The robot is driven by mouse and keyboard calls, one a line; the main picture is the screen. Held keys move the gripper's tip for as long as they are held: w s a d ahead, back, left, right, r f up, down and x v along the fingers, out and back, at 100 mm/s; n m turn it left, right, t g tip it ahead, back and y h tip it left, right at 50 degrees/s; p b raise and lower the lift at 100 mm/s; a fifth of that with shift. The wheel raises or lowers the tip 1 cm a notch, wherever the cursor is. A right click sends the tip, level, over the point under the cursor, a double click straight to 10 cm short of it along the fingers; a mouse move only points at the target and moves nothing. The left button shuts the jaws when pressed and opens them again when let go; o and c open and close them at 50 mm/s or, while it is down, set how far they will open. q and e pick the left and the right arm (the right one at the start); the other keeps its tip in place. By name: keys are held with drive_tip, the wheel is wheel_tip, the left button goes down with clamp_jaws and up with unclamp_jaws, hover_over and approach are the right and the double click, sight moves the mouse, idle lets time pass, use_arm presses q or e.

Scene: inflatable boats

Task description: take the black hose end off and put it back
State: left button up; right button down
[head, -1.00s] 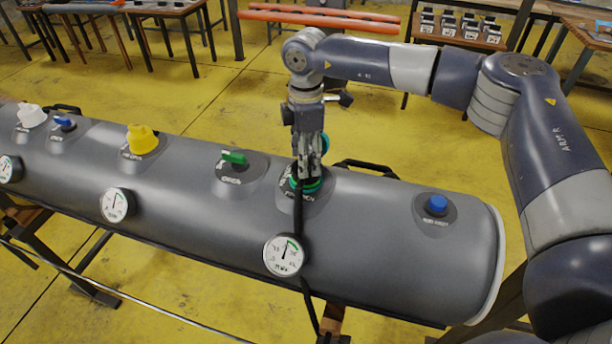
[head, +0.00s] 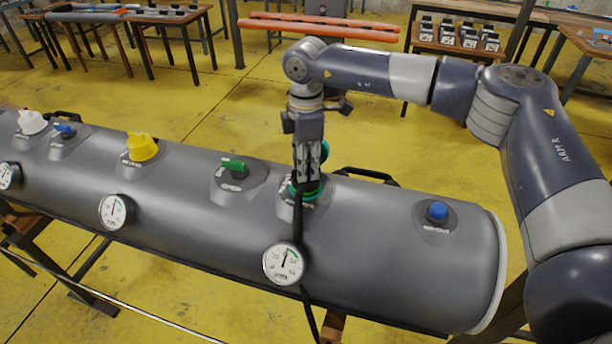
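A grey inflatable tube (head: 380,235) lies across the view on wooden stands. A black hose (head: 304,300) hangs down over its front from a green valve fitting (head: 306,192) right of the middle. My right gripper (head: 305,183) points straight down at the hose end on this green fitting. Its fingers are close together around the top of the hose, and they hide most of the hose end. I cannot tell whether the hose end is seated in the valve. My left gripper is not in view.
Along the tube are a blue valve (head: 437,210), a green lever valve (head: 233,165), a yellow cap (head: 142,147) and a white cap (head: 32,121). A pressure gauge (head: 284,264) sits close in front of the hose. A black handle (head: 365,174) stands behind the gripper.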

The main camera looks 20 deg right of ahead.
drive_tip(key=shift+n, duration=2.1)
drive_tip(key=shift+n+b, duration=0.4)
drive_tip(key=shift+n, duration=1.6)
drive_tip(key=n, duration=0.4)
drive_tip(key=shift+r, duration=0.8)
